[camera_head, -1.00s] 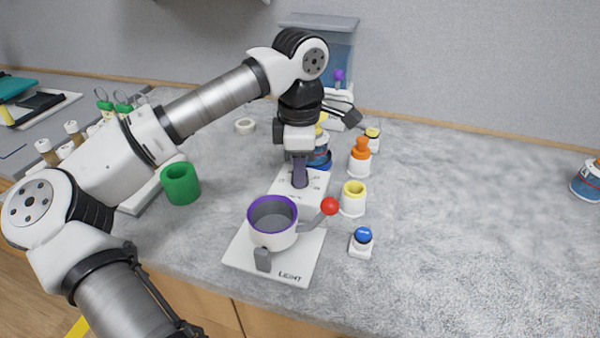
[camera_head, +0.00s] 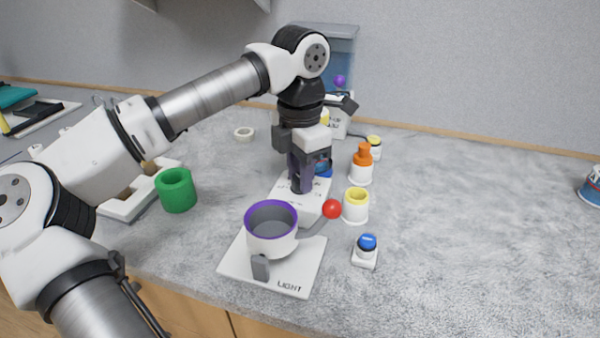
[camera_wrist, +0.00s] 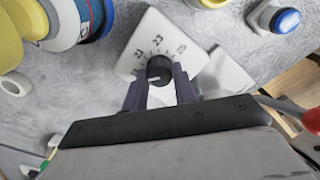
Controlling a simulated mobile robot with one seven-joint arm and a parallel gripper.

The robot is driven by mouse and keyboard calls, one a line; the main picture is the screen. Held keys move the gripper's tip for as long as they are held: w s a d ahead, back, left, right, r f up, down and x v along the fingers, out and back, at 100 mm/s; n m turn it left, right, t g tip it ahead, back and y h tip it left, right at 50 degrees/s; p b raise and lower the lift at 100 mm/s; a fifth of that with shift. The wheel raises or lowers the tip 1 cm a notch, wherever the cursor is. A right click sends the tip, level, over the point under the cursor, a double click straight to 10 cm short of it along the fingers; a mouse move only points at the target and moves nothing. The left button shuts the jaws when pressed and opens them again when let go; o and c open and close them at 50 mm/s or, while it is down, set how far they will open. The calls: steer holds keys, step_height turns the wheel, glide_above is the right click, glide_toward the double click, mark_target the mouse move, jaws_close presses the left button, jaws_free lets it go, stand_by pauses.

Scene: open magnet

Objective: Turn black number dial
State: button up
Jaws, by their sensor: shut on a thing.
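The black number dial (camera_wrist: 159,70) sits on a white plate (camera_wrist: 142,42) printed with numbers around it, such as 23. In the wrist view my gripper (camera_wrist: 160,92) has its two dark purple fingers on either side of the dial, shut on it. In the head view my gripper (camera_head: 301,185) points down onto the white plate (camera_head: 318,204), behind the white device with a purple-rimmed bowl. The dial itself is hidden by the fingers in the head view.
The purple-rimmed bowl (camera_head: 271,232) on a base marked LIGHT and a lever with a red ball (camera_head: 332,209) stand close in front. A yellow-topped holder (camera_head: 355,206), orange piece (camera_head: 362,160) and blue button (camera_head: 367,243) are to the right. A green cylinder (camera_head: 176,190) is left.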

stand_by(0.3)
steer(key=o, duration=1)
step_height(320, 180, up, 14)
steer(key=shift+f, duration=0.15)
